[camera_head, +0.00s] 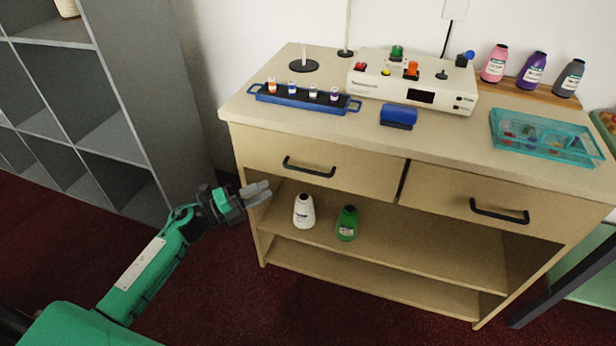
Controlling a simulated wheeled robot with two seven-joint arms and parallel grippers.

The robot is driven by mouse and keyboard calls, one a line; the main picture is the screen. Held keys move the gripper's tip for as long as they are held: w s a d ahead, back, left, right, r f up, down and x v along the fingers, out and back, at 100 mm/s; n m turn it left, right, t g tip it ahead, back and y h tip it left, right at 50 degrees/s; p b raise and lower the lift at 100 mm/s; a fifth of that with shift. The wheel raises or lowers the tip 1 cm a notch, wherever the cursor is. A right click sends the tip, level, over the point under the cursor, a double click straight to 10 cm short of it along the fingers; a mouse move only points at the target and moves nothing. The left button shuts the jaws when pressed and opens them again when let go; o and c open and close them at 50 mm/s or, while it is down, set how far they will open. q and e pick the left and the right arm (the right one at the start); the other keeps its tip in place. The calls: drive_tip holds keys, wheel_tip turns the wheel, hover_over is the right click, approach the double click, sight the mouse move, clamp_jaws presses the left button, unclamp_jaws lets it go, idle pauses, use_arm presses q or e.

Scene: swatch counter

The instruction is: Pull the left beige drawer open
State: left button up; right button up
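The left beige drawer (260,153) is the left one of two under the counter top, and its front looks flush and shut. Its black bar handle (309,167) runs across the middle of the front. My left gripper (266,193) is in front of the cabinet's left side, lower than the handle and to its left, apart from it. Its grey fingers look close together, but the gap between them is not clear. Nothing shows in them. My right gripper is not in view.
The right drawer (450,195) has its own black handle (499,211). A white bottle (304,211) and a green bottle (347,223) stand on the shelf below. Grey shelving (150,80) stands at the left. The floor before the cabinet is clear.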

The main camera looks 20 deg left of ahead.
sight(308, 171)
use_arm(q)
drive_tip(key=x, duration=1.3)
drive_tip(key=shift+w+d+r+p, duration=0.1)
drive_tip(key=shift+w+d+p, duration=0.1)
drive_tip(key=shift+p, duration=0.1)
clamp_jaws()
